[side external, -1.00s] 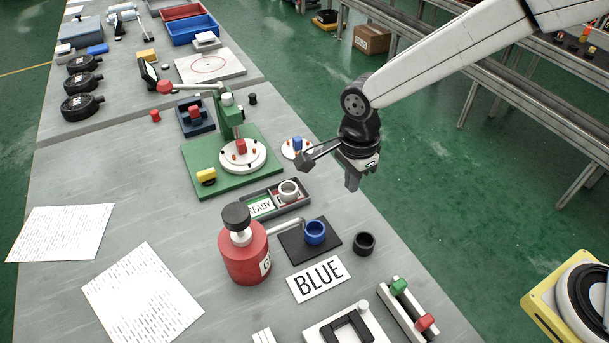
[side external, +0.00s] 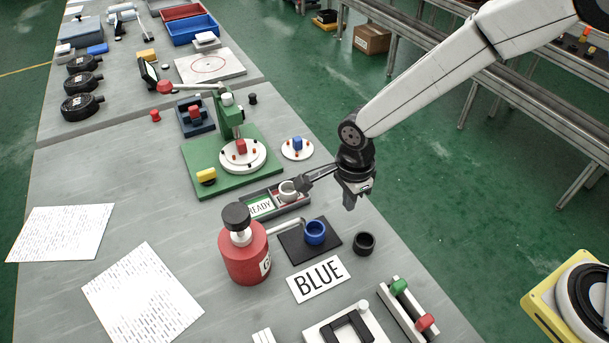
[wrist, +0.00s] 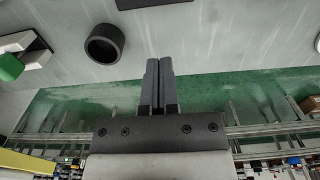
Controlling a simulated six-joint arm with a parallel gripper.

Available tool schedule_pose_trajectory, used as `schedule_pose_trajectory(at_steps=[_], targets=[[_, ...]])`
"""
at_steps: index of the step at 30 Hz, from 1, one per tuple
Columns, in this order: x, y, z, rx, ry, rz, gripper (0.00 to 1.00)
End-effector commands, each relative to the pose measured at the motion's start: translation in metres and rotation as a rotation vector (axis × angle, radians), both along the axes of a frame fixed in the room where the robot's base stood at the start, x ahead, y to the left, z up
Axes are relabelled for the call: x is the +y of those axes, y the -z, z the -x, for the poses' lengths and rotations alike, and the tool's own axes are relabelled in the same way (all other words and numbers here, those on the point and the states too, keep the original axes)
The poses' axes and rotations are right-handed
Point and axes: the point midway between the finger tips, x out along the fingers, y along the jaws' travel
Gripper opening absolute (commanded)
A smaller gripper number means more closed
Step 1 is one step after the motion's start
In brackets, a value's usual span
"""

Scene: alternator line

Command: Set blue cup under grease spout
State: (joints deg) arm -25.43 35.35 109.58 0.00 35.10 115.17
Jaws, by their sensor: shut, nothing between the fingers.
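The blue cup (side external: 315,232) stands upright on a black pad (side external: 296,247), by the end of the spout (side external: 288,224) of the red grease can (side external: 244,252). Whether it is exactly below the spout tip I cannot tell. My gripper (side external: 349,203) is shut and empty, above and to the right of the blue cup, over the bench edge. In the wrist view my gripper's fingers (wrist: 159,65) are together with nothing between them. The blue cup does not show in the wrist view.
A black cup (side external: 364,243) stands right of the pad; it also shows in the wrist view (wrist: 104,44). A white cup (side external: 289,190) sits in the READY tray (side external: 262,208). A BLUE card (side external: 319,279) lies in front of the pad. A green fixture (side external: 205,181) stands behind.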

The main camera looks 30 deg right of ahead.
Motion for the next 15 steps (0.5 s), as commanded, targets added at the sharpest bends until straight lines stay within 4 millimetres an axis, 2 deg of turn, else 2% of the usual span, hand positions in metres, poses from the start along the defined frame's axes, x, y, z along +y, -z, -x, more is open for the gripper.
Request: schedule_pose_trajectory(at_steps=[10, 15], targets=[[0.000, 0.046, 0.000, 0.002, 0.000, 0.001, 0.00], [0.023, 0.045, 0.000, -0.002, -0.004, -0.001, 0.00]])
